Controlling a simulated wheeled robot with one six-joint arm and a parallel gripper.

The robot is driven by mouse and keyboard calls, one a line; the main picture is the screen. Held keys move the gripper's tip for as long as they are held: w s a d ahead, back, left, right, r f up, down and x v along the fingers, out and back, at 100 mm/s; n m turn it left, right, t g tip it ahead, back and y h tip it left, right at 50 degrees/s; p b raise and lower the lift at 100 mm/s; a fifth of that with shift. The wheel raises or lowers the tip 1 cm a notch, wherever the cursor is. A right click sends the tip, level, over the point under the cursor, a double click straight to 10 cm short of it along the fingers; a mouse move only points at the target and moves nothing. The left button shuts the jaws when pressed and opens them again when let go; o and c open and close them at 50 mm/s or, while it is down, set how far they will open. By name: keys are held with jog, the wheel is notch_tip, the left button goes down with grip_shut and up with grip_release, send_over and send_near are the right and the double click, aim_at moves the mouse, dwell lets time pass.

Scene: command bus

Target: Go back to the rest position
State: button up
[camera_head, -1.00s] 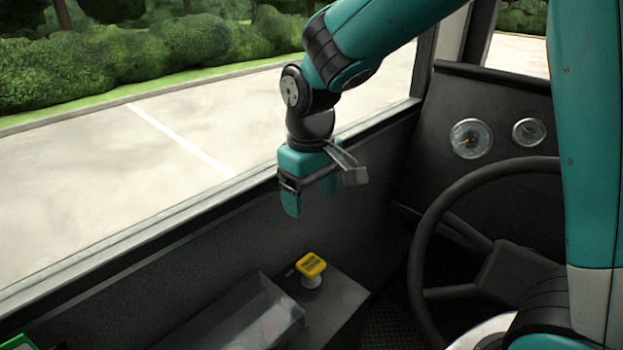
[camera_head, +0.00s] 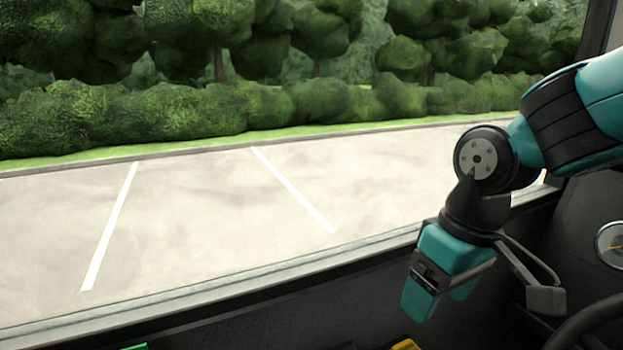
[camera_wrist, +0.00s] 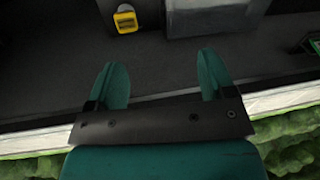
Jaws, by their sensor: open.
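My gripper (camera_head: 440,295) hangs at the right of the head view, in front of the window sill, with its fingers pointing down. In the wrist view my gripper (camera_wrist: 160,78) has its two teal fingers spread wide apart, with nothing between them. A yellow item (camera_wrist: 125,22) lies beyond the fingers at the top of the wrist view, apart from them. Only its upper edge shows at the bottom of the head view (camera_head: 405,345).
The window sill (camera_head: 200,295) runs across below a paved lot and hedges outside. Part of a steering wheel (camera_head: 590,325) and a gauge (camera_head: 612,243) show at the right edge. A grey box (camera_wrist: 215,18) sits beside the yellow item. A green item (camera_head: 135,347) shows at the bottom left.

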jog(key=s+a+r+n+y, duration=0.1)
jog(key=s+a+r+y, duration=0.1)
jog(key=s, duration=0.8)
notch_tip(320, 180, up, 13)
jog(key=p, duration=1.3)
jog(key=shift+s, duration=0.35)
jog(key=shift+a, duration=0.1)
